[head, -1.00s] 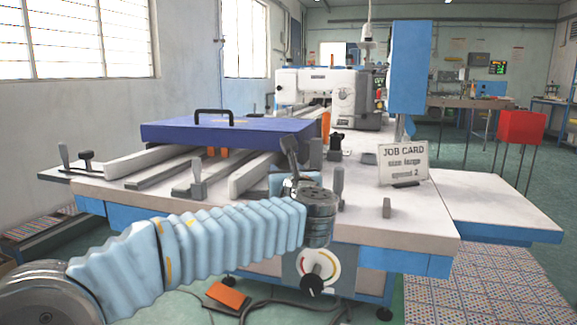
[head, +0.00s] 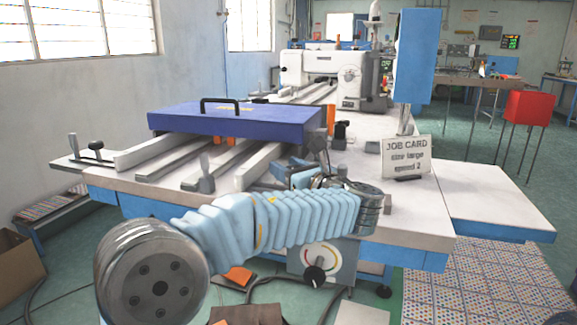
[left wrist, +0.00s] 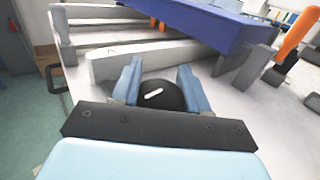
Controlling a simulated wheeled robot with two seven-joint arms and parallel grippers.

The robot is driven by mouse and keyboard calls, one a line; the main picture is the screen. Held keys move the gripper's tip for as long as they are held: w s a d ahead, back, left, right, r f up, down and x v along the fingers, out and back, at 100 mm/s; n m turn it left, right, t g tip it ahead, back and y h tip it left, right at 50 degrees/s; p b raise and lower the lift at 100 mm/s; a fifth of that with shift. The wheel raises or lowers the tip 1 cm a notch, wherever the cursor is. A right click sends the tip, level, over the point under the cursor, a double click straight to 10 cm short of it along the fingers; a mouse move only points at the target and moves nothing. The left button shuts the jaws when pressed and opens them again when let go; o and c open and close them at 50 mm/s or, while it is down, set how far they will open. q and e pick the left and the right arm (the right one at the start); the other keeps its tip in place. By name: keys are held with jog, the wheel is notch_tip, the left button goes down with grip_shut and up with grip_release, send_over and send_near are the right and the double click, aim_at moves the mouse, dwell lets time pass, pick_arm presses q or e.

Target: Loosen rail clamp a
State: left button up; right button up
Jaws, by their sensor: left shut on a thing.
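In the left wrist view a black round knob (left wrist: 160,95) with a white mark lies between the two blue fingers of my left gripper (left wrist: 158,72). The fingers are closed against its sides. In the head view my left gripper (head: 287,170) is low over the machine table, by the near end of a pale rail; the knob is hidden there. A grey lever (head: 318,150) stands just behind the gripper, and another grey lever (head: 205,175) stands to its left. I cannot tell which part is labelled clamp a. My right gripper is not in view.
A blue plate (head: 235,120) with a black handle lies across the pale rails (head: 172,150). The table's right wing (head: 490,205) is bare.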

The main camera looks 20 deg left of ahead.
pick_arm(q)
jog(key=shift+r, duration=0.35)
jog(key=o, duration=1.1)
jog(key=shift+c, duration=0.2)
jog(key=shift+f, duration=0.2)
jog(key=v, duration=1.3)
jog(key=shift+s+d+b, duration=0.25)
jog(key=shift+s+b, duration=0.05)
jog(key=shift+b, duration=0.05)
